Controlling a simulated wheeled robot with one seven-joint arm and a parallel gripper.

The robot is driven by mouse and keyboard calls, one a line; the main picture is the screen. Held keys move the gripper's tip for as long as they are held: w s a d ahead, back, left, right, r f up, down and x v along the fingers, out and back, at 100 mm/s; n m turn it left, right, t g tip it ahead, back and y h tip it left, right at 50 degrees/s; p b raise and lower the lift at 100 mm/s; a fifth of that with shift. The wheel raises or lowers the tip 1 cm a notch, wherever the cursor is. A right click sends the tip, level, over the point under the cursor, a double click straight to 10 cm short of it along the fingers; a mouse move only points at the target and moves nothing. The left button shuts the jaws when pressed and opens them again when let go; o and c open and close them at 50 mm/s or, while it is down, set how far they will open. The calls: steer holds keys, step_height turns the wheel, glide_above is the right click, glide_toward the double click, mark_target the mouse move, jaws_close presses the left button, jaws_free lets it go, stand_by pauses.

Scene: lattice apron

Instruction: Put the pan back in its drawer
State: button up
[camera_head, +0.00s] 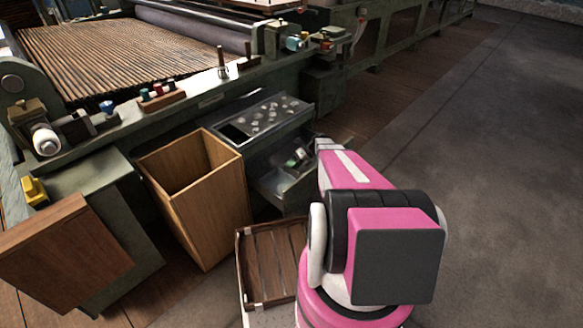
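Under the machine's side, a grey upper drawer (303,115) is pulled out, with several small pale round pieces and a dark opening on its top. Below it, a lower drawer (272,187) is also open and holds a small green and white object (298,158). I cannot make out for sure which thing is the pan. My pink arm reaches forward to the right of the drawers. My gripper (324,144) is at its far end, close to the lower drawer's right side. Its fingers are mostly hidden behind my arm, so I cannot see whether it holds anything.
A tall open wooden bin (205,210) stands left of the drawers. A slatted wooden tray (270,262) lies in front, beside my arm. A wooden box front (60,255) is at the lower left. The machine's slatted apron (120,55) is behind. The grey floor at right is clear.

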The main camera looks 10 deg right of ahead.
steer(key=s+v, duration=0.1)
steer(key=v, duration=1)
steer(key=s+a+r+n+h, duration=0.5)
steer(key=s+n, duration=0.4)
steer(key=n, duration=0.6)
steer(key=s+a+r+n+h, duration=0.5)
steer(key=s+a+n, duration=0.4)
steer(key=n, duration=0.7)
steer(key=shift+s+r+t, duration=0.4)
steer(key=shift+s+r, duration=0.1)
steer(key=shift+r, duration=0.4)
steer(key=shift+d, duration=0.1)
